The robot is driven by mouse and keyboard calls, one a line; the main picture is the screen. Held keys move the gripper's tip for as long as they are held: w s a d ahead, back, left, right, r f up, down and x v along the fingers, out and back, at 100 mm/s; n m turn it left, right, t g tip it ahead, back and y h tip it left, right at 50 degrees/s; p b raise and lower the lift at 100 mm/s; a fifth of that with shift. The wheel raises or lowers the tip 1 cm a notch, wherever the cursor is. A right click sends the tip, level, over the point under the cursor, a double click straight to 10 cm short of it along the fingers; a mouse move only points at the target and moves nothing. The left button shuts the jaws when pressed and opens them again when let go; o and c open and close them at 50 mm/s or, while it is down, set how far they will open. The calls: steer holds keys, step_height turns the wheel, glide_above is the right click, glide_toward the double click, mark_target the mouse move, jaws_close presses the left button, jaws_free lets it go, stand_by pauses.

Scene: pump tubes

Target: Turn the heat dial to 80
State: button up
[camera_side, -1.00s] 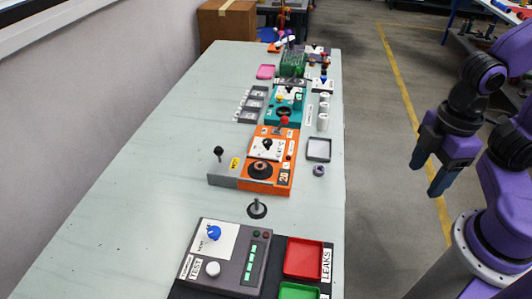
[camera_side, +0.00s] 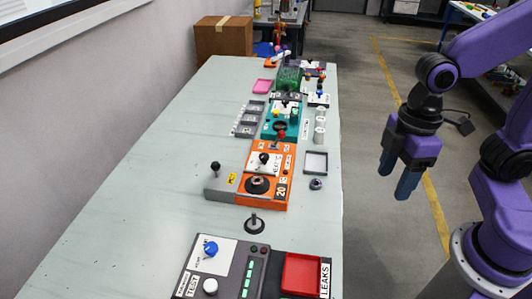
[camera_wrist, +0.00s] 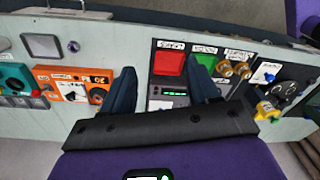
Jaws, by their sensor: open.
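An orange box (camera_side: 270,176) stands mid-table. It carries a large black dial (camera_side: 258,185) at its near end, beside a label reading 20. A smaller black knob (camera_side: 264,159) sits on a white plate on the same box. The plate's print is too small to read surely, so I cannot tell which one is the heat dial. My gripper (camera_side: 396,176) hangs in the air right of the table, open and empty, its fingers pointing down. It is apart from the box. In the wrist view the orange box (camera_wrist: 75,86) lies left of my open fingers (camera_wrist: 162,76).
A grey box with a black lever (camera_side: 215,168) adjoins the orange box. A teal box (camera_side: 279,124) stands behind it. A grey tray (camera_side: 316,162) lies to its right. The test box (camera_side: 221,268) and red tray (camera_side: 302,274) are nearer. The left of the table is clear.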

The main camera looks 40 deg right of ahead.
steer(key=w+a+y, duration=0.1)
steer(key=w+a, duration=0.3)
steer(key=w, duration=0.7)
steer(key=t+y, duration=0.2)
glide_above(265, 155)
steer(key=s+d, duration=0.3)
steer(key=d, duration=0.3)
step_height(265, 155, down, 7)
steer(key=shift+n, duration=0.3)
steer(key=x, duration=1.7)
steer(key=shift+a+f, duration=0.1)
steer(key=c, duration=1)
